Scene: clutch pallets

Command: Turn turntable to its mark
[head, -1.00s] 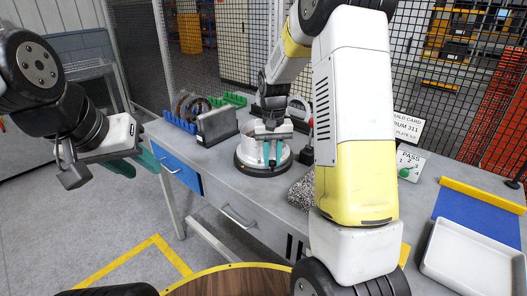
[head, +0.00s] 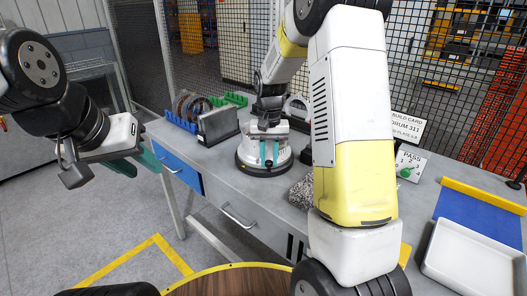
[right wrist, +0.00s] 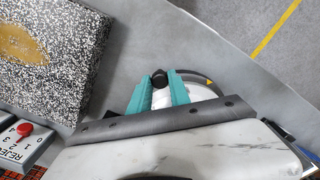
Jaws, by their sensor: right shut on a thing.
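The turntable (head: 246,168) is a round dark base with a white drum-like top, standing on the grey workbench. My right gripper (head: 269,153) reaches down over its front, teal fingers pointing at the near rim. In the right wrist view the teal fingers (right wrist: 160,92) are shut on a black knob (right wrist: 160,78) at the rim. Much of the turntable is hidden behind the gripper in that view. My left gripper (head: 137,164) is open and empty, off the bench at the left.
Behind the turntable stand a grey box (head: 218,125) and a blue rack (head: 180,122) with discs. A speckled block (head: 301,192) is close at its right. A white tray (head: 474,262) and blue mat (head: 478,218) lie at the right. My right arm hides part of the bench.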

